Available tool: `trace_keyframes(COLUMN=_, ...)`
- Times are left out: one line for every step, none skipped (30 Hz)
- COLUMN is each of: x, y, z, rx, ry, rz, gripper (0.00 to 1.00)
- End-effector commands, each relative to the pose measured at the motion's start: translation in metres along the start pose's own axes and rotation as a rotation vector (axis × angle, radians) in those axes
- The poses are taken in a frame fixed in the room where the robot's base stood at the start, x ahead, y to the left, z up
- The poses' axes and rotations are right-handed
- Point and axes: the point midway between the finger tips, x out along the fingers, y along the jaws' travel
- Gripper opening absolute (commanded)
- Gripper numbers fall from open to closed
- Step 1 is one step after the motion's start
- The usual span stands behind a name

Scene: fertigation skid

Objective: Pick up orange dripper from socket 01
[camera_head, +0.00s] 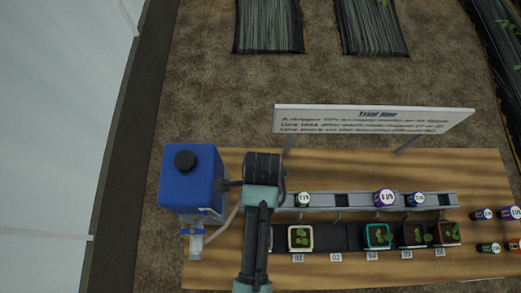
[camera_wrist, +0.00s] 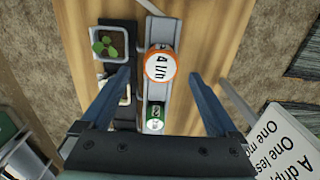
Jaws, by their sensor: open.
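The orange dripper (camera_wrist: 162,65), with a white "4 l/h" top and an orange rim, stands in the grey rail (camera_wrist: 157,30) in the wrist view. My gripper (camera_wrist: 159,74) is open, with one finger on each side of the dripper in the picture. I see a gap at both sides and no contact; the height between fingers and dripper is hard to judge. In the head view my arm hides this dripper, its socket and my fingertips. The rail (camera_head: 340,200) runs across the wooden table there.
A green dripper (camera_wrist: 155,118) sits close by in the rail. A plant pot (camera_wrist: 110,44) stands beside it. The sign (camera_head: 373,120) rises behind the rail, and a blue tank (camera_head: 190,178) stands at left. Several loose drippers, including an orange one (camera_head: 514,245), lie at far right.

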Motion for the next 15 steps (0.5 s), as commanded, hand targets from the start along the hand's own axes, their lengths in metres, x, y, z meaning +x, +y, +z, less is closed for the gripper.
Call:
trace_keyframes(x=0.004, y=0.001, z=0.001, rx=0.000, ry=-0.001, rz=0.004, gripper=0.95)
trace_keyframes(x=0.009, y=0.002, z=0.002, rx=0.000, ry=-0.001, rz=0.006, gripper=0.95)
trace_keyframes(x=0.014, y=0.001, z=0.002, rx=0.000, ry=0.000, rz=0.005, gripper=0.95)
trace_keyframes(x=0.017, y=0.001, z=0.003, rx=-0.001, ry=0.000, rz=0.004, gripper=0.95)
trace_keyframes(x=0.021, y=0.001, z=0.003, rx=-0.001, ry=-0.001, rz=0.005, gripper=0.95)
trace_keyframes(x=0.027, y=0.001, z=0.003, rx=-0.001, ry=0.000, rz=0.003, gripper=0.95)
trace_keyframes(x=0.031, y=0.001, z=0.003, rx=-0.001, ry=0.000, rz=0.004, gripper=0.95)
trace_keyframes(x=0.034, y=0.000, z=0.003, rx=0.000, ry=0.000, rz=0.002, gripper=0.95)
trace_keyframes(x=0.038, y=0.000, z=0.003, rx=0.000, ry=0.000, rz=0.003, gripper=0.95)
trace_keyframes(x=0.040, y=0.000, z=0.003, rx=0.000, ry=0.000, rz=0.002, gripper=0.95)
trace_keyframes(x=0.041, y=0.000, z=0.003, rx=0.000, ry=0.000, rz=0.000, gripper=0.95)
trace_keyframes(x=0.043, y=0.000, z=0.003, rx=0.000, ry=0.000, rz=0.000, gripper=0.95)
trace_keyframes(x=0.043, y=0.000, z=0.003, rx=0.000, ry=0.000, rz=0.000, gripper=0.95)
trace_keyframes(x=0.044, y=0.000, z=0.003, rx=0.000, ry=0.000, rz=0.000, gripper=0.95)
trace_keyframes(x=0.044, y=0.000, z=0.003, rx=0.000, ry=0.000, rz=0.000, gripper=0.95)
